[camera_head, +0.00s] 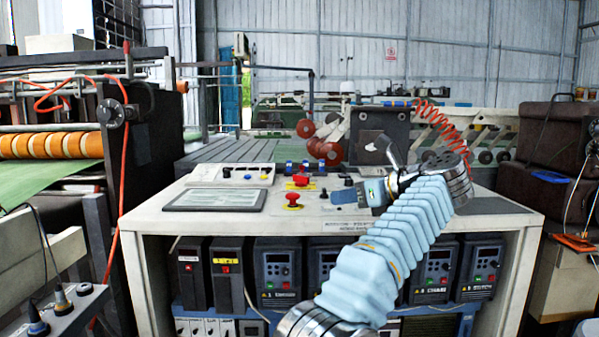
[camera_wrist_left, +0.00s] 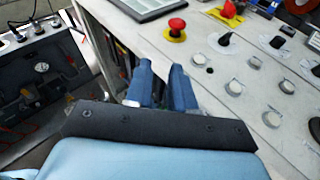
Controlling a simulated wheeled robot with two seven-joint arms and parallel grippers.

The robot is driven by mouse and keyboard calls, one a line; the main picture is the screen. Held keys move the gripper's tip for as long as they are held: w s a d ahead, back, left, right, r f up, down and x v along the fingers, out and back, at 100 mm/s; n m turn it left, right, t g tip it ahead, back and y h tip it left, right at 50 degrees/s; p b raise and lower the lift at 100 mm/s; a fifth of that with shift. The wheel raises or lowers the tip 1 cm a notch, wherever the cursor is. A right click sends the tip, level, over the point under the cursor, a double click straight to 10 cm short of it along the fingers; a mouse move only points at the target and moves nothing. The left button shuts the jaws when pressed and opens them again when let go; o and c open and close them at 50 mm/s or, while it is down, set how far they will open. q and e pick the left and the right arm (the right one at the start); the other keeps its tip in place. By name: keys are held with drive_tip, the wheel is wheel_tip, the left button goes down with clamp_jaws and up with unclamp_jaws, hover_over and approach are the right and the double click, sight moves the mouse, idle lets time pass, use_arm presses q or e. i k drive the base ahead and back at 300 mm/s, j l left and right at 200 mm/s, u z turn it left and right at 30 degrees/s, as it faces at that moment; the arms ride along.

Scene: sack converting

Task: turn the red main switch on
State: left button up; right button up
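The red main switch (camera_head: 301,180) looks like a red handle on a yellow base, on the console top near its middle. It also shows at the top edge of the left wrist view (camera_wrist_left: 230,9), partly cut off; its exact setting is too small to read. My left gripper (camera_head: 338,197) is to the right of the switch, apart from it, pointing left over the console. In the left wrist view its two blue fingers (camera_wrist_left: 162,68) stand apart with nothing between them. My right gripper is not in view.
A red mushroom button (camera_head: 292,201) on a yellow ring sits in front of the switch. The console top (camera_head: 250,221) carries a dark flat screen (camera_head: 215,199), several knobs and a small control box (camera_head: 246,174). A dark box (camera_head: 380,134) stands behind my gripper.

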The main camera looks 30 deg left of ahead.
sight(301, 181)
drive_tip(key=i+j, duration=0.8)
